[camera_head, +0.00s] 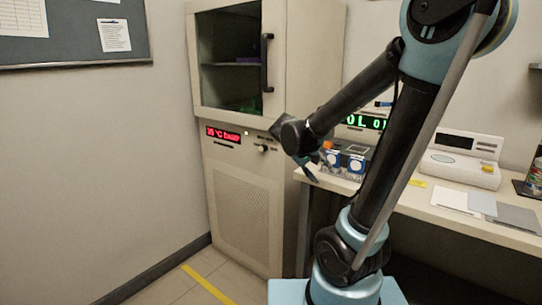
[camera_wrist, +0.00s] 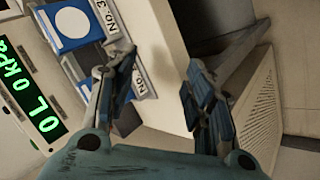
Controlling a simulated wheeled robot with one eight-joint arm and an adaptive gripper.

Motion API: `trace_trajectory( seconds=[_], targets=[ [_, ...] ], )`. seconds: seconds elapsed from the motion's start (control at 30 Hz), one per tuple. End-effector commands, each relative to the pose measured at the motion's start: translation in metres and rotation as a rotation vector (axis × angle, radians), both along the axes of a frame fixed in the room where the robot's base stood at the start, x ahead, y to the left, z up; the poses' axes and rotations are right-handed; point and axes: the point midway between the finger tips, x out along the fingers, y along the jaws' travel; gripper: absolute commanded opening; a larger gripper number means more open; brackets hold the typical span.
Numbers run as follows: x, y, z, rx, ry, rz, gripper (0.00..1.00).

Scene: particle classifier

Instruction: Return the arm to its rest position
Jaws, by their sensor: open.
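My gripper (camera_head: 318,166) is at the end of my bent arm, in front of the bench's left end near the tall cabinet. In the wrist view my gripper (camera_wrist: 160,82) shows its two blue-grey fingers spread apart, open, with nothing between them. Beyond the fingers are the pale bench edge and the floor. My arm rises from its base at the lower right and folds over to the left in the head view, hiding part of the bench.
A tall cabinet (camera_head: 232,190) with a dark glass door and red display stands at left. The bench (camera_head: 430,208) holds blue-and-white boxes (camera_head: 356,163), a green display (camera_head: 365,121) and a white instrument (camera_head: 463,160). Boxes (camera_wrist: 75,25) are close to one finger in the wrist view. Floor at left is clear.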

Motion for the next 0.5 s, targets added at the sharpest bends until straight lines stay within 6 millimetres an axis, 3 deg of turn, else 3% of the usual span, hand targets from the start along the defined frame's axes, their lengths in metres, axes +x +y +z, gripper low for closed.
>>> trace_trajectory(
  seconds=[0.2,0.5],
  targets=[
    [-0.048,-0.024,-0.014,0.12,0.072,-0.029,0.48],
    [-0.114,-0.036,-0.039,0.31,0.142,-0.058,0.48]
  ],
)
